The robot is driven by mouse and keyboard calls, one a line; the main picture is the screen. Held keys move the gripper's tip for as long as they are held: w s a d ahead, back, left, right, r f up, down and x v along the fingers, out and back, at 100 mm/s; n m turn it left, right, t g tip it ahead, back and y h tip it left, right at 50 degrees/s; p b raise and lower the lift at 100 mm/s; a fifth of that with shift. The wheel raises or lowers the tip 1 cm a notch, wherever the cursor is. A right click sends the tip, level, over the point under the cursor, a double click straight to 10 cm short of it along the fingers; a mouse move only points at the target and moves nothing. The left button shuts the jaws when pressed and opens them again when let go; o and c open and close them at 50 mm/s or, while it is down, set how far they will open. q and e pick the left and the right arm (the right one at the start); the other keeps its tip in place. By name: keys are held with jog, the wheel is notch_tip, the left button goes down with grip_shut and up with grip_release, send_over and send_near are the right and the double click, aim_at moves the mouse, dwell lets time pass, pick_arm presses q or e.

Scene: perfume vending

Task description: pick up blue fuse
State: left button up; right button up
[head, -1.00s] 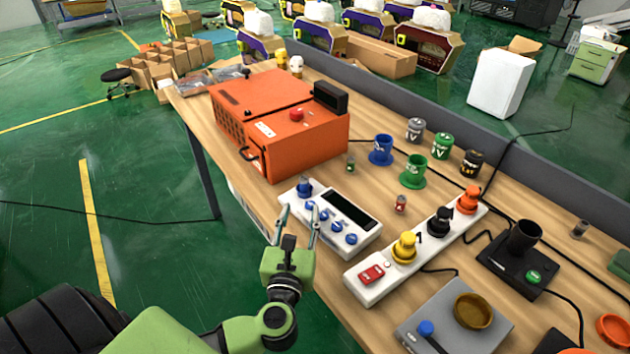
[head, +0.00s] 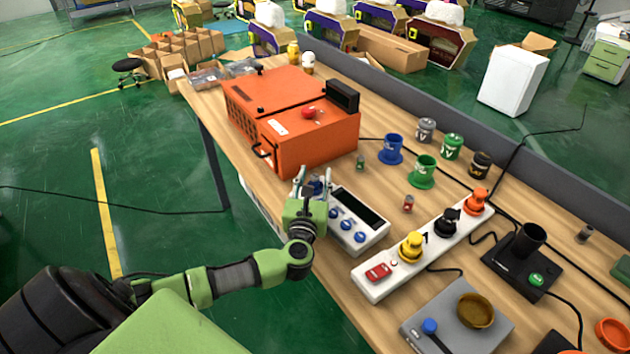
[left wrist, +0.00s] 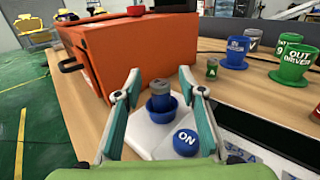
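A small blue-and-grey fuse (left wrist: 160,88) stands upright in a round blue holder (left wrist: 162,112) on the corner of a white control box (head: 372,240). In the head view, the fuse is mostly hidden by my left gripper (head: 313,181). My left gripper is open, with its fingers on either side of the fuse in the left wrist view (left wrist: 160,80). Gaps show between fingers and fuse. A blue ON button (left wrist: 186,143) sits just in front of the holder. My right gripper is not in view.
An orange box (head: 310,135) stands close behind the fuse. A small green fuse (head: 360,161) and a small red fuse (head: 408,203) stand on the table. Blue (head: 391,149) and green (head: 423,172) cups are farther right. A white power strip (head: 375,287) lies nearer.

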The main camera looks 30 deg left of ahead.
pick_arm(q)
grip_shut()
jog(key=shift+r, duration=0.2)
